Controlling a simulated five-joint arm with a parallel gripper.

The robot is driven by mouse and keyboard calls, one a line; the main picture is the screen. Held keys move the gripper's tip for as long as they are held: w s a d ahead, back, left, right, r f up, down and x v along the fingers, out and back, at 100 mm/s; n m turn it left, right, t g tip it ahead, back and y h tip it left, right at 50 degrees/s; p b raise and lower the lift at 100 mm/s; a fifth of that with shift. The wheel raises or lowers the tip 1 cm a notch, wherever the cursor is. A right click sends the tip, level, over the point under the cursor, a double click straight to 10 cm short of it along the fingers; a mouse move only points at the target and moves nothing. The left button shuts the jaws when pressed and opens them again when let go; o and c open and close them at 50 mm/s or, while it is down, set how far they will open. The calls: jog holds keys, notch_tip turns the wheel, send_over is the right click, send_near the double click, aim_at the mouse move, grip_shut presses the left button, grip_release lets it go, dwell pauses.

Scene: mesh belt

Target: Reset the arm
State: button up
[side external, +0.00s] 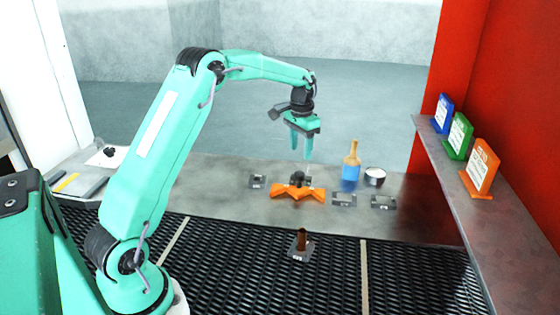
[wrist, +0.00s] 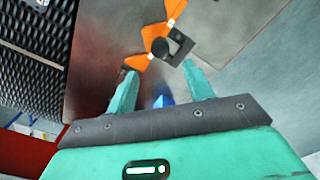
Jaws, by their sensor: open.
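My gripper (side external: 302,151) hangs pointing down above the grey work surface, in the middle of the side view. Its two green fingers are apart, with nothing between them. In the wrist view the open fingers (wrist: 159,72) frame the orange zigzag piece (wrist: 135,62), which lies beyond the fingertips. The same orange piece (side external: 312,194) lies on the grey surface below my gripper in the side view, with a black knob by it. A small blue patch (wrist: 163,101) shows between the fingers in the wrist view; I cannot tell how far below it is.
A blue-and-tan bottle (side external: 351,172) and a small pot (side external: 375,176) stand right of the gripper. Dark plates (side external: 383,202) lie nearby. A brown piece on a plate (side external: 300,249) sits on the black mesh belt (side external: 230,270). A shelf (side external: 470,215) with three signs runs along the right.

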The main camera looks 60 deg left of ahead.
jog(key=s+d+r+t, duration=0.3)
jog(key=s+d+r, duration=0.8)
jog(key=s+r, duration=0.2)
jog(key=s+d+f+t, duration=0.1)
jog(key=s+d, duration=0.2)
jog(key=s, duration=0.6)
jog(key=s+d+f+t, duration=0.1)
jog(key=s+d, duration=0.3)
jog(key=s, duration=0.5)
jog(key=shift+f, duration=0.2)
dwell(1.0)
